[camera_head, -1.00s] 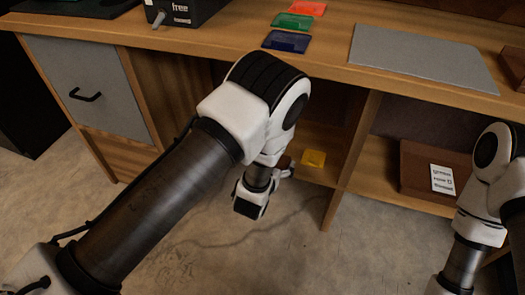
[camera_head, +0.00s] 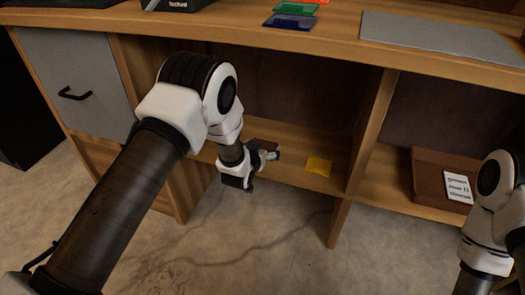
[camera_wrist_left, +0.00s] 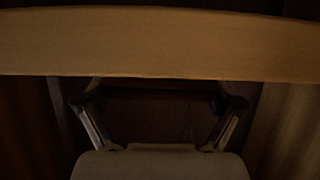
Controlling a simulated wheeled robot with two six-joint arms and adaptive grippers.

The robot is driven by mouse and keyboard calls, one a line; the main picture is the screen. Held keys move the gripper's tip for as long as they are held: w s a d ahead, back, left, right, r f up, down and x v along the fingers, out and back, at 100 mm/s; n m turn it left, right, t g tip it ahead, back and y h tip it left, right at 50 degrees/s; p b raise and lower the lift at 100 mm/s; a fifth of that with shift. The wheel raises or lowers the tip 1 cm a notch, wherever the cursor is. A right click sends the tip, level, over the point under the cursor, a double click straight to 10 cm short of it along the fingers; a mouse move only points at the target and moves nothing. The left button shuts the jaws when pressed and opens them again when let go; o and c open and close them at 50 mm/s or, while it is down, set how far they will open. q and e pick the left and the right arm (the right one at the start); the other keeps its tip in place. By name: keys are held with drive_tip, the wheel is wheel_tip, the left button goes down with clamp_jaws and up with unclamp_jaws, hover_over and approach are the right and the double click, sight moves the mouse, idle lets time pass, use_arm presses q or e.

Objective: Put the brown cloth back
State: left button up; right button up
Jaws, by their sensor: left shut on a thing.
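My left gripper (camera_head: 272,153) is shut on a dark brown thing, likely the brown cloth (camera_head: 262,144), at the front of the middle shelf opening. The cloth shows only as a small dark patch by the fingers; the wrist and fingers hide much of it. In the left wrist view a dark brown shape (camera_wrist_left: 150,112) lies between the two fingers, too dim to make out well. My right arm shows at the right edge, with its gripper out of the picture.
A yellow cloth-like piece (camera_head: 318,166) lies on the lower shelf (camera_head: 300,140), left of an upright divider (camera_head: 372,130). A brown box (camera_head: 425,180) with a white label (camera_head: 457,187) stands right of it. The desk top holds a grey mat (camera_head: 440,38) and blue (camera_head: 289,22), green and orange pieces.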

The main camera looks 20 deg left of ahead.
use_arm(q)
drive_tip(key=shift+f, duration=0.15)
drive_tip(key=o, duration=0.7)
drive_tip(key=shift+s+r, duration=0.1)
drive_tip(key=shift+r, duration=0.15)
drive_tip(key=p+v, duration=0.6)
drive_tip(key=v, duration=0.5)
drive_tip(key=s+a+f+g, duration=0.2)
drive_tip(key=s+f+g, duration=0.3)
drive_tip(key=s, duration=0.4)
drive_tip(key=s+a+f+g, duration=0.1)
drive_tip(key=s+f+g, duration=0.2)
drive_tip(key=s+f, duration=0.5)
drive_tip(key=s+a+f+g, duration=0.1)
drive_tip(key=s+g, duration=0.4)
drive_tip(key=s, duration=1.3)
drive_tip(key=shift+s+f+n+g, duration=0.2)
drive_tip(key=shift+f+n+g, duration=0.15)
drive_tip(key=shift+n+g, duration=0.05)
